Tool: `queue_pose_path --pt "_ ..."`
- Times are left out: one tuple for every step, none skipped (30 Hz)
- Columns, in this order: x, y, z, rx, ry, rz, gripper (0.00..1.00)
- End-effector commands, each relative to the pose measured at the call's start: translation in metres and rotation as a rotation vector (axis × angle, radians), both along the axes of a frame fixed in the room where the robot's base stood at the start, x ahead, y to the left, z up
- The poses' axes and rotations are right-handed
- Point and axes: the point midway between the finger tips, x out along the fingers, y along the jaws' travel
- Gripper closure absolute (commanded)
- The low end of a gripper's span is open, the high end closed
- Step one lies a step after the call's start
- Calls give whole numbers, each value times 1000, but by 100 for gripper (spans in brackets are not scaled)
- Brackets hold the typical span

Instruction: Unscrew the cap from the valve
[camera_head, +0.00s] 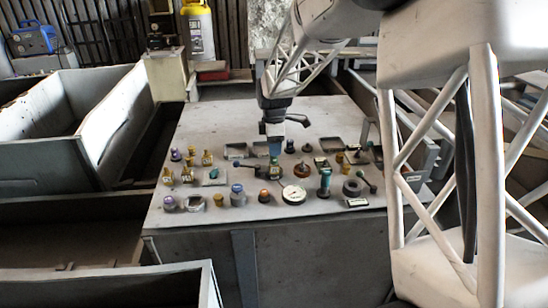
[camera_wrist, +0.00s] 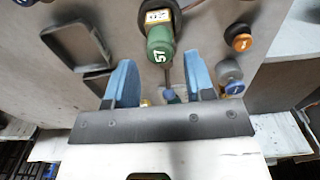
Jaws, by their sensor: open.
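In the wrist view, the valve (camera_wrist: 157,17) has a yellowish brass body with a label at the top edge. Its green cap (camera_wrist: 160,47), marked with white characters, points down the picture. My gripper (camera_wrist: 160,60) is open, with two blue fingers on either side of the cap's lower end. The cap appears between or just beyond the fingertips; I cannot tell the depth, and no grip on it shows. In the head view, my gripper (camera_head: 274,147) points down over the middle of the table, above a small labelled part that it partly hides.
The grey table (camera_head: 195,130) is crowded with small fittings. An orange-topped knob (camera_wrist: 242,42) and a blue-topped part (camera_wrist: 232,80) stand right of my fingers in the wrist view. A round gauge (camera_head: 293,194) lies near the front. Empty rectangular trays (camera_wrist: 103,50) lie to the left.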

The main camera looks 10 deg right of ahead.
Motion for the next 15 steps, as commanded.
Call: queue_pose_path --pt "0 0 -4 0 0 0 51" --pt "0 0 -6 0 0 0 51" --pt "0 0 -10 0 0 0 51" --pt "0 0 -12 0 0 1 51" --pt "0 0 -15 0 0 1 51" --pt "0 0 -18 0 0 1 51" --pt "0 0 -21 0 1 1 51" --pt "0 0 -23 0 1 1 51" --pt "0 0 -26 0 0 1 51" --pt "0 0 -29 0 0 1 51" --pt "0 0 -31 0 0 1 51" --pt "0 0 -34 0 0 1 51" --pt "0 0 -36 0 0 1 51" --pt "0 0 -37 0 0 1 51" --pt "0 0 -39 0 0 1 51"
